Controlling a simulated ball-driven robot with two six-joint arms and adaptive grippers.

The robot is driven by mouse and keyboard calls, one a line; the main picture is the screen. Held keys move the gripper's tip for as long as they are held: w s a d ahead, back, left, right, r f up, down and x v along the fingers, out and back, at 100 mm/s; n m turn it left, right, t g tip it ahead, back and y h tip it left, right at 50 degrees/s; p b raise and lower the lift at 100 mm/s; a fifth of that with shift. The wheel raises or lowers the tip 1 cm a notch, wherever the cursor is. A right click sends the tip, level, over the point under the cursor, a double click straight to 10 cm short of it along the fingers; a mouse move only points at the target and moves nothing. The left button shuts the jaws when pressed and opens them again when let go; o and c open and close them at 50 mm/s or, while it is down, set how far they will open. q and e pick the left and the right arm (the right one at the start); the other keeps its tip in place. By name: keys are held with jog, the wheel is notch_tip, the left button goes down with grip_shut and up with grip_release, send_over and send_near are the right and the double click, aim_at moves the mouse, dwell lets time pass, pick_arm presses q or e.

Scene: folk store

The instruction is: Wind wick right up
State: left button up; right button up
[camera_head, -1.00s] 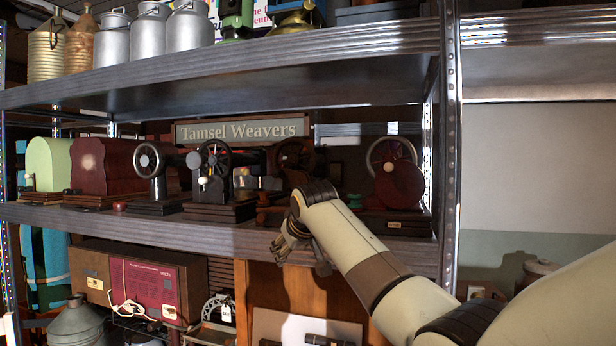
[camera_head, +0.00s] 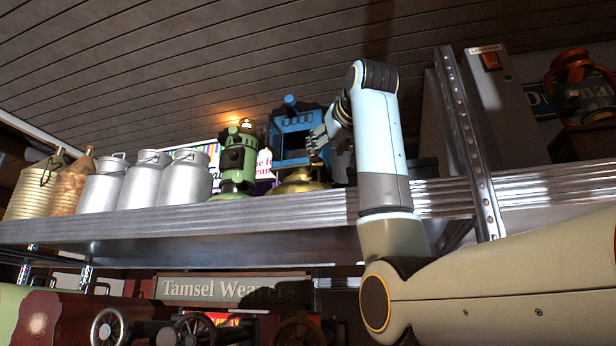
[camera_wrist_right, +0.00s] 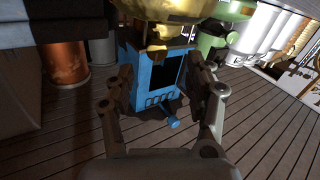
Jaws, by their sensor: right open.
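A blue box-shaped lamp or lantern (camera_head: 290,131) with a dark front opening stands on the upper shelf. My right gripper (camera_head: 322,138) is raised in front of the blue lamp's right side. In the right wrist view, which is upside down, the open fingers (camera_wrist_right: 164,82) lie either side of the blue lamp (camera_wrist_right: 150,78), with nothing between them that I can tell is gripped. The brass object (camera_wrist_right: 168,10) is at the top there. I cannot make out a wick or its knob. My left gripper is not in view.
A green lamp (camera_head: 237,165) stands left of the blue one, then several milk cans (camera_head: 186,180). The metal shelf edge (camera_head: 180,222) runs below. An upright post (camera_head: 466,140) is to the right, with a red lantern (camera_head: 583,80) beyond.

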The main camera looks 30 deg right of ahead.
aim_at(318, 162)
jog(key=p+x, duration=0.1)
jog(key=x, duration=0.1)
jog(key=r+p+x, duration=0.1)
jog(key=p+x, duration=0.1)
jog(key=x, duration=0.1)
jog(key=shift+w+d, duration=0.1)
jog(key=shift+w, duration=0.2)
jog(key=shift+p+x, duration=0.35)
jog(key=shift+x, duration=0.55)
jog(key=shift+p+x, duration=0.3)
jog(key=shift+x, duration=0.5)
jog(key=shift+d+f, duration=0.1)
jog(key=shift+d, duration=0.05)
jog(key=shift+w, duration=0.1)
jog(key=c, duration=0.9)
jog(key=shift+c, duration=1)
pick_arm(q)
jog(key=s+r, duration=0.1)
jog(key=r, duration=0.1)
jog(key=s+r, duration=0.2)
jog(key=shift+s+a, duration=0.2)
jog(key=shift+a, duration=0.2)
pick_arm(e)
grip_shut()
